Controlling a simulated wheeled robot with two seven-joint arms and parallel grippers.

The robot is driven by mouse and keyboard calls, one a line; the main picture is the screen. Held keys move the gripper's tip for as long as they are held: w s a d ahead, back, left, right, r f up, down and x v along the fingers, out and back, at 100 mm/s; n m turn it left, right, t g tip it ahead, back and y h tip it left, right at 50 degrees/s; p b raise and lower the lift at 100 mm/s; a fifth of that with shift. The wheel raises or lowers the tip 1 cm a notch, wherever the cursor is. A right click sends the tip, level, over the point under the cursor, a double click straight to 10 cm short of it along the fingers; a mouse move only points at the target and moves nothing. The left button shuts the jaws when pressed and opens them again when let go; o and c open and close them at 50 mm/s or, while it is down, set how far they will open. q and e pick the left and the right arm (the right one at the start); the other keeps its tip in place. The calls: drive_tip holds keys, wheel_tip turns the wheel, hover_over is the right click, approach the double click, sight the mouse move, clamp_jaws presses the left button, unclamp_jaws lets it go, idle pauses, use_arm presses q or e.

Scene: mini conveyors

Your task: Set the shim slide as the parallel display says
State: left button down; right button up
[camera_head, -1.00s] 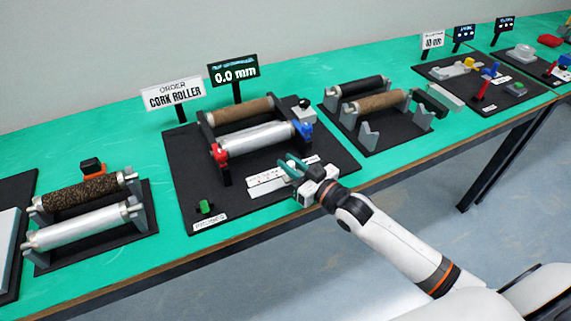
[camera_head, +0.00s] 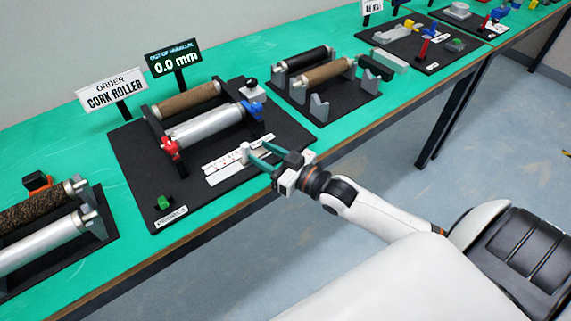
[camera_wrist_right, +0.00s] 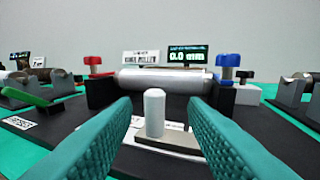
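The shim slide is a white scale strip (camera_head: 222,162) on the black base, with an upright pale post (camera_head: 245,152) near its right part. The post also shows in the right wrist view (camera_wrist_right: 154,112), standing on a light plate. My right gripper (camera_head: 258,155) is open, its two teal fingers on either side of the post. In the wrist view there is a gap between the post and each finger (camera_wrist_right: 150,125). The parallel display (camera_head: 174,66) reads 0.0 mm; it also shows in the wrist view (camera_wrist_right: 188,55). My left gripper is not in view.
Behind the slide are a metal roller (camera_head: 205,126) and a cork roller (camera_head: 188,100), with a red knob (camera_head: 170,147) and a blue knob (camera_head: 252,110). The order sign (camera_head: 112,93) reads CORK ROLLER.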

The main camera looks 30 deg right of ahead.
drive_tip(key=v, duration=0.6)
drive_tip(key=shift+s+d, duration=0.15)
drive_tip(key=shift+s, duration=0.1)
drive_tip(key=s+a+f+m+g+h, duration=0.2)
drive_tip(key=s+a+f+g+h, duration=0.3)
drive_tip(key=f, duration=0.4)
drive_tip(key=s+f+g+h, duration=0.2)
drive_tip(key=s+g, duration=0.6)
drive_tip(key=s, duration=0.5)
wheel_tip(320, 180, down, 24)
drive_tip(key=g, duration=0.1)
drive_tip(key=s+d+f+g+p, duration=0.1)
drive_tip(key=s+d+f, duration=0.1)
drive_tip(key=s+f, duration=1.4)
drive_tip(key=shift+s+d+f+g, duration=0.3)
drive_tip(key=shift+s+f, duration=0.1)
drive_tip(key=shift+s, duration=0.25)
